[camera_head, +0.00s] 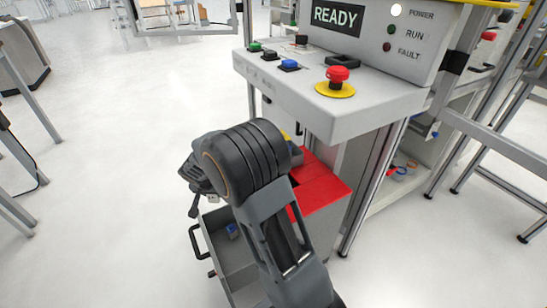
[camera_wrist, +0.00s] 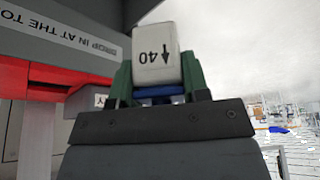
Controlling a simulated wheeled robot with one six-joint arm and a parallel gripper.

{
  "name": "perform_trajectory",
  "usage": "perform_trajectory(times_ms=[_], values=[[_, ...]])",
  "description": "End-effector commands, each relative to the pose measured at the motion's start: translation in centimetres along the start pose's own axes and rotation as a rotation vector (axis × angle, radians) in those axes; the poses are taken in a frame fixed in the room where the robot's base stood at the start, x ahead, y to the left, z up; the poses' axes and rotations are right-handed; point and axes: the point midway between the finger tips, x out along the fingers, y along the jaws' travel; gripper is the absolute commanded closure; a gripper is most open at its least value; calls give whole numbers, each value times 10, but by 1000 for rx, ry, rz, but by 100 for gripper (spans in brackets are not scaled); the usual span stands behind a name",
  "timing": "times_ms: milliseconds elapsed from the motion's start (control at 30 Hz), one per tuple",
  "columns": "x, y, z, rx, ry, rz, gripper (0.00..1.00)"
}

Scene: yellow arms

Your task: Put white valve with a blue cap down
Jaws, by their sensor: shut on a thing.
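The white valve (camera_wrist: 155,42) shows in the wrist view as a pale block marked "40" with an arrow, upside down. Part of its blue cap (camera_wrist: 160,92) shows below it, close to the gripper body. My gripper (camera_wrist: 157,66) is shut on the valve, with a green finger on each side. In the head view my dark arm hides the valve, and the gripper's jaws cannot be made out clearly.
A console (camera_head: 325,100) with buttons and a "READY" display stands over a red-topped box (camera_head: 320,184). An open grey drawer (camera_head: 239,268) holds a small blue thing (camera_head: 232,230). In the wrist view, a lettered grey panel (camera_wrist: 75,22) is at upper left.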

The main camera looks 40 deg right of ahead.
Motion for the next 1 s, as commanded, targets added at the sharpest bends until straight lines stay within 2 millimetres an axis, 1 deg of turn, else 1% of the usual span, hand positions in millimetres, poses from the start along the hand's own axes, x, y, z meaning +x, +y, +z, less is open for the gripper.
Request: perform_trajectory(times_ms=[33,200,300,400,467,567,667,1000], values=[[-14,0,-17,97,1,42,83],[-32,6,-60,486,-1,203,83],[-40,10,-78,682,-1,284,83],[-44,13,-90,816,-1,339,83],[-45,16,-94,871,-2,361,83],[-44,27,-103,924,-2,382,83],[-38,47,-114,941,-2,389,83],[-18,128,-161,939,-1,387,83]])
